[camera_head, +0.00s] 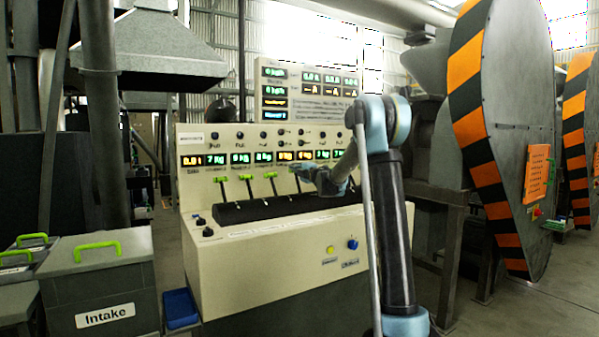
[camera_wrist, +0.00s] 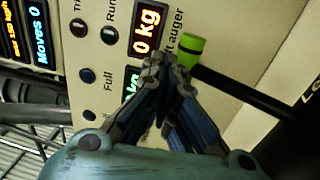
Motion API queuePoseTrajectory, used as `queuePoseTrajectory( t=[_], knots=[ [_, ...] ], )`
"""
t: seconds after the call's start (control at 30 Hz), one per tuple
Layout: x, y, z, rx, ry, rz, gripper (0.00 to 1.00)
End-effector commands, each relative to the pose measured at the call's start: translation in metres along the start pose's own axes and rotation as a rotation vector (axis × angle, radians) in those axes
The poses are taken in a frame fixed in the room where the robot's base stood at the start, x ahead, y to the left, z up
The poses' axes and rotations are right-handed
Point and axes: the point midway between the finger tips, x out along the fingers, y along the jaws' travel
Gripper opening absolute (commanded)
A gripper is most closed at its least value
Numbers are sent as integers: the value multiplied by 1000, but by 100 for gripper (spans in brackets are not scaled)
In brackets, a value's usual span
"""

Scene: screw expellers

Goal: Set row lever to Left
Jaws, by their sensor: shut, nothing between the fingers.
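The cream control console (camera_head: 290,250) carries a row of levers with green handles, among them one lever (camera_head: 245,178) left of my gripper and another (camera_head: 270,176) closer to it. I cannot read which one is named the row lever. My gripper (camera_head: 303,172) is at the right part of this row. In the wrist view my gripper (camera_wrist: 166,62) is shut and empty, its fingertips just left of a green lever tip (camera_wrist: 190,50) on a black rod (camera_wrist: 250,95). Whether they touch is unclear. A label ending in "auger" is partly hidden by the fingers.
Lit displays (camera_head: 203,160) line the panel above the levers. A yellow button (camera_head: 330,249) and a blue knob (camera_head: 352,243) sit on the front face. An Intake bin (camera_head: 100,283) stands at left, and a striped guard (camera_head: 505,130) at right.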

Motion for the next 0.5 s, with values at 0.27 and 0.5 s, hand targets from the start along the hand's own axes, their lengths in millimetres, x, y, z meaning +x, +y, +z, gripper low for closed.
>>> queuePoseTrajectory(
  t=[0.27,0.5],
  knots=[
    [9,-4,0,0,1,0,0],
    [10,-4,0,0,0,0,0]
  ],
)
